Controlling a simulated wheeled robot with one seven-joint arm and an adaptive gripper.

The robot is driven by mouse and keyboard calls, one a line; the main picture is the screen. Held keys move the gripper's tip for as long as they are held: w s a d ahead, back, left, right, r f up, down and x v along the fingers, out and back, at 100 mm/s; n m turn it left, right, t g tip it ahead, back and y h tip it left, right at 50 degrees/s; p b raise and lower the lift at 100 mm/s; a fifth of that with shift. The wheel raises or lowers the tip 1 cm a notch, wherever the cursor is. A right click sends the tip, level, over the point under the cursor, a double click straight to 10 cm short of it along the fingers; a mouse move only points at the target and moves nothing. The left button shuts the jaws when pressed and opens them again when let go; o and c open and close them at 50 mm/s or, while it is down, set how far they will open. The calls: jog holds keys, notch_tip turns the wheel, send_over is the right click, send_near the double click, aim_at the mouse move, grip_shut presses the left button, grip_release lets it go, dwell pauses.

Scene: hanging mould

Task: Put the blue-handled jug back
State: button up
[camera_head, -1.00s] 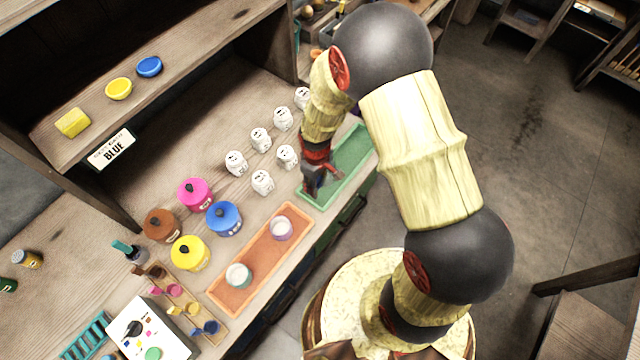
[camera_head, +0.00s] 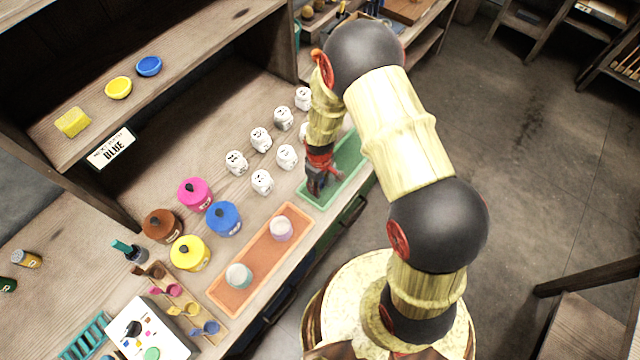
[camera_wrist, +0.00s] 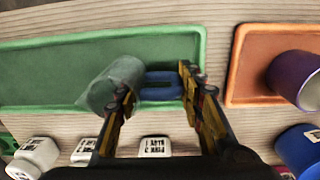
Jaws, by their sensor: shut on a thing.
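The blue-handled jug shows in the wrist view as a grey translucent cup (camera_wrist: 117,82) with a blue loop handle (camera_wrist: 160,86). My gripper (camera_wrist: 158,92) is shut on it, with the blue handle between the fingers. The jug is over or in the green tray (camera_wrist: 60,60), near the end closest to the orange tray; I cannot tell whether it touches the tray floor. In the head view my gripper (camera_head: 316,190) is at the near left end of the green tray (camera_head: 350,152), and the jug is mostly hidden there.
The orange tray (camera_head: 252,262) beside it holds two cups, one teal-banded (camera_head: 239,276) and one purple-banded (camera_head: 281,228). Several white face-marked jars (camera_head: 261,139) stand behind the trays. Coloured lidded pots, including a blue one (camera_head: 224,219), stand to the left. A sign (camera_head: 111,148) reads BLUE.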

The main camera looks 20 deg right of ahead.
jog(key=shift+f, duration=0.15)
jog(key=o, duration=1.4)
